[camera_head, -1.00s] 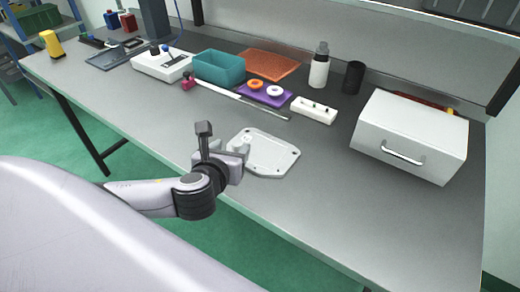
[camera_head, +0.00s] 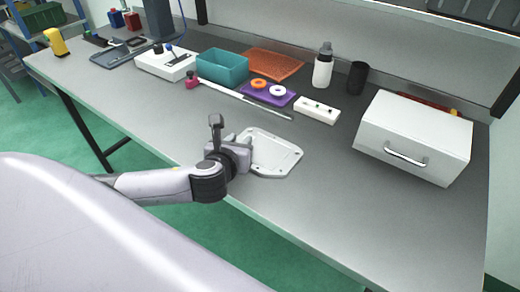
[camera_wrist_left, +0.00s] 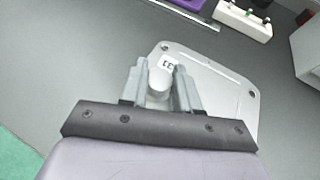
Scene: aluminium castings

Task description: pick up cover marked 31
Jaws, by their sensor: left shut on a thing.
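The cover (camera_head: 272,155) is a flat light-grey casting with rounded corners and small corner holes, on the front part of the bench. In the left wrist view the cover (camera_wrist_left: 215,85) carries a white label with dark marks that look like 31, seen upside down. My left gripper (camera_wrist_left: 160,78) is shut on a raised round knob at the cover's near end. In the head view my left gripper (camera_head: 235,145) hides that end. I cannot tell whether the cover touches the bench. My right gripper is not in view.
A white box with a handle (camera_head: 415,135) stands right of the cover. The bench (camera_head: 330,190) is clear at the front right.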

